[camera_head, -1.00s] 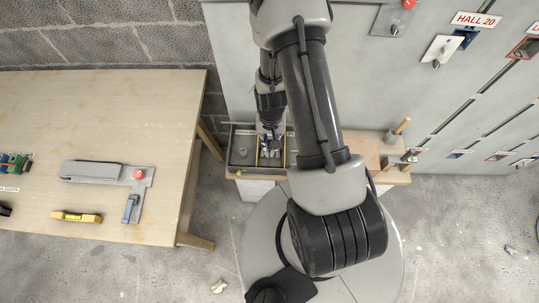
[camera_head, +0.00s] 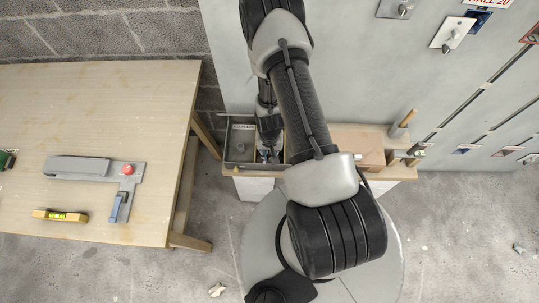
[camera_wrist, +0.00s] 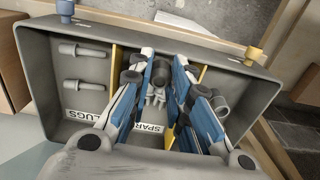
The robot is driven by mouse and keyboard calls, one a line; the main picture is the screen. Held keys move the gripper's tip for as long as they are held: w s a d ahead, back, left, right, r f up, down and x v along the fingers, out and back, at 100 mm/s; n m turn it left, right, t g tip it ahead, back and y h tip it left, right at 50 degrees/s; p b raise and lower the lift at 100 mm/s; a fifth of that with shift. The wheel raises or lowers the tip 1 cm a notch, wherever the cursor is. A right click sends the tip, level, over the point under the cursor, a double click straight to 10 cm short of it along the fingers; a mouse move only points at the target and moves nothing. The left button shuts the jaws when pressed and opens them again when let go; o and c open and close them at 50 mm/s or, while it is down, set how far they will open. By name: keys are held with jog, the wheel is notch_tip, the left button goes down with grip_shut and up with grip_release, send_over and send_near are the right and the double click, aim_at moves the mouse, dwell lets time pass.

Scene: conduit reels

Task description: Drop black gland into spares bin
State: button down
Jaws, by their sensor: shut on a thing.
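The grey divided bin (camera_wrist: 105,42) fills the wrist view, with yellow dividers and a middle compartment with a partly covered label (camera_wrist: 147,128) reading "SPAR". My gripper (camera_wrist: 163,72) has its blue fingers over this middle compartment, closed around a small dark piece between the tips. That piece looks like the black gland, but the fingers hide most of it. Several light grey fittings (camera_wrist: 156,98) show in the compartment just beyond the fingers. In the head view the same bin (camera_head: 228,150) stands below my arm, with my gripper (camera_head: 265,156) at its middle part.
The left compartment, labelled "LUGS" as far as shows, holds grey plugs (camera_wrist: 82,50). Grey pieces (camera_wrist: 220,106) lie in the right compartment. A wooden table (camera_head: 110,100) at left carries a grey fixture (camera_head: 90,168) and a yellow level (camera_head: 60,215). A wall panel stands behind.

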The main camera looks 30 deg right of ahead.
jog(key=shift+r, duration=0.1)
jog(key=shift+f, duration=0.3)
jog(key=c, duration=1.5)
grip_release()
